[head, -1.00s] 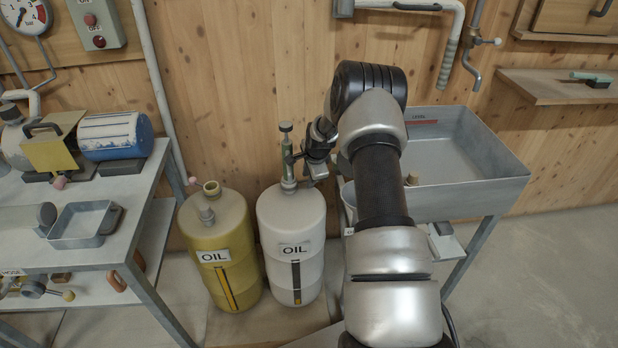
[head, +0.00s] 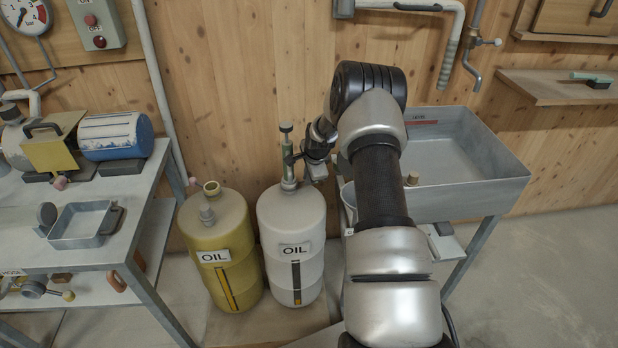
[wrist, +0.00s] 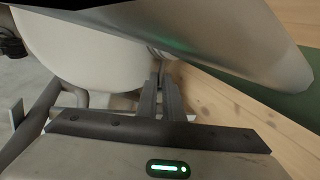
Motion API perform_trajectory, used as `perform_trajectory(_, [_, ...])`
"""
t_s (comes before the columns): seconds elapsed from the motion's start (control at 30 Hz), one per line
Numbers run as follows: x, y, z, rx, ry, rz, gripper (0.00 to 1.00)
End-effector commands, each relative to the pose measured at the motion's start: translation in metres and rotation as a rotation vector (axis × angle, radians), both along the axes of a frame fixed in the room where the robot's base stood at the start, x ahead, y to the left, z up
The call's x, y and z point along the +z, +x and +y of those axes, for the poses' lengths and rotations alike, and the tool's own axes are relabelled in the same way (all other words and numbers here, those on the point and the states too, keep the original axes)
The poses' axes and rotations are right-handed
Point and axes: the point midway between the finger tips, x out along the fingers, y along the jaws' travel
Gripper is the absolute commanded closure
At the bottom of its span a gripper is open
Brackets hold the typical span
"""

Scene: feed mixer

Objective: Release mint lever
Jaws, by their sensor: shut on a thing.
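A mint-green hand pump (head: 287,158) stands upright on top of the white oil drum (head: 291,226). My gripper (head: 303,158) is at the right side of the pump, partly covered by my own wrist. In the wrist view my gripper's fingers (wrist: 160,98) are close together and shut on a slim part, which I take to be the mint lever; the part itself is mostly hidden by the fingers. A large blurred surface with a green sheen (wrist: 215,42) crosses the top of the wrist view. The white drum (wrist: 85,55) is behind at the left.
A yellow oil drum (head: 219,250) stands close to the left of the white one. A grey bench (head: 125,245) with machines is at the left. A grey metal basin (head: 480,192) is right, behind my arm. The wooden wall (head: 235,90) is close behind. Open floor (head: 560,275) lies right.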

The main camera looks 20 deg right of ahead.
Motion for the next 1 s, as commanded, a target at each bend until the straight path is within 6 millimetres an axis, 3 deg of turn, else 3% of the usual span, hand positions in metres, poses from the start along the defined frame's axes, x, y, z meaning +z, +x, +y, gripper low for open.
perform_trajectory(0.03, [0.001, -0.001, -0.008, -0.006, -0.008, 0.0, 1.0])
perform_trajectory(0.73, [0.001, -0.002, -0.008, -0.021, -0.01, 0.0, 1.0])
perform_trajectory(1.0, [0.001, -0.016, 0.003, -0.251, -0.01, 0.001, 1.0])
